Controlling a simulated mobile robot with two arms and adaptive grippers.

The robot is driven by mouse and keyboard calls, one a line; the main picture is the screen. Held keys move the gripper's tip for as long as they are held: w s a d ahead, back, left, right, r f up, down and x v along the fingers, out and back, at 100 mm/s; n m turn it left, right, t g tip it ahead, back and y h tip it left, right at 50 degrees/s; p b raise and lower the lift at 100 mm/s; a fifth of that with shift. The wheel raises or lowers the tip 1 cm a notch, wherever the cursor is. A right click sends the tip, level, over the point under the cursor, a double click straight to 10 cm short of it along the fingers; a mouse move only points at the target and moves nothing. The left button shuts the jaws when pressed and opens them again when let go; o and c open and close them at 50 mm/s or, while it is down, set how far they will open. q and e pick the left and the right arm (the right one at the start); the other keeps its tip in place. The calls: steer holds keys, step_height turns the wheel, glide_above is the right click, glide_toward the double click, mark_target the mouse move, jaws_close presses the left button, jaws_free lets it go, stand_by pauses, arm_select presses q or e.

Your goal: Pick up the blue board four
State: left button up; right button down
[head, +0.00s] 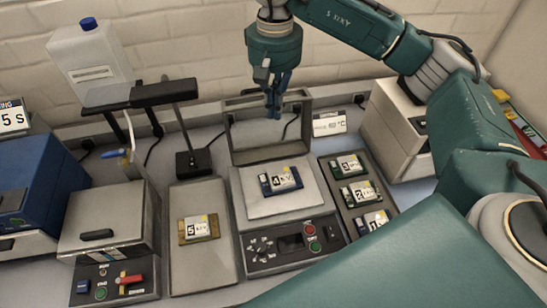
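The blue board four (281,181) has a white label marked with a 4. It lies flat on the light plate (272,205) of an open device in the middle of the head view. My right gripper (274,112) points down above and behind the board, in front of the device's raised lid. It is apart from the board, and nothing shows in its fingers. The fingers appear side-on, so their opening is unclear. My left gripper is not in view.
A dark tray (332,167) with several labelled boards lies right of the device. Left is a grey tray (180,270) with a yellowish board (198,228). The raised lid (240,150) stands behind the plate. A black stand (190,160) and a grey box (105,215) are further left.

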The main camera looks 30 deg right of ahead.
steer(key=f+b, duration=0.1)
steer(key=b, duration=0.7)
glide_above(275, 167)
step_height(275, 167, down, 8)
step_height(275, 167, down, 8)
steer(key=p, duration=0.3)
steer(key=shift+f, duration=0.75)
